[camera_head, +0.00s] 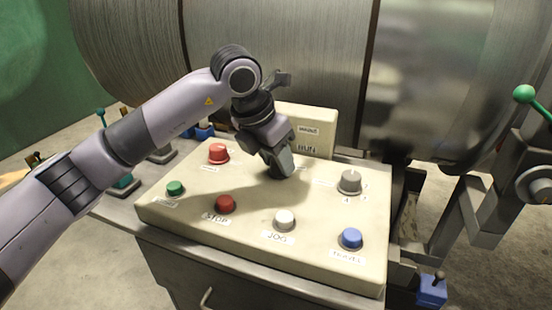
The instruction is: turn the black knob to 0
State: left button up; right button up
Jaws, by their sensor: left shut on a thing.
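My left gripper (279,168) reaches down from the left onto the cream control panel (318,251). Its fingers are shut at the panel's upper middle, on what looks to be the black knob. The fingers cover the knob, so its pointer and the marks around it cannot be read. A grey knob (350,182) with small numbers around it sits apart, to the right of the gripper. My right gripper is not in view.
Near the gripper are red (218,153), green (175,188), white (285,219) and blue (351,238) buttons, plus a red STOP button (225,204). A raised cream box (308,124) stands behind. A large metal drum (290,50) fills the back. A green-balled lever (524,94) is at right.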

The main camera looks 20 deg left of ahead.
pick_arm(q)
jog(key=shift+d+n+y, duration=0.1)
jog(key=shift+n+y, duration=0.3)
jog(key=shift+n, duration=0.8)
jog(key=o, duration=1)
jog(key=shift+o, duration=0.2)
jog(key=d+v, duration=0.1)
jog(key=v, duration=0.6)
jog(key=shift+s+a, duration=0.15)
jog(key=shift+a, duration=0.3)
jog(key=shift+r, duration=0.1)
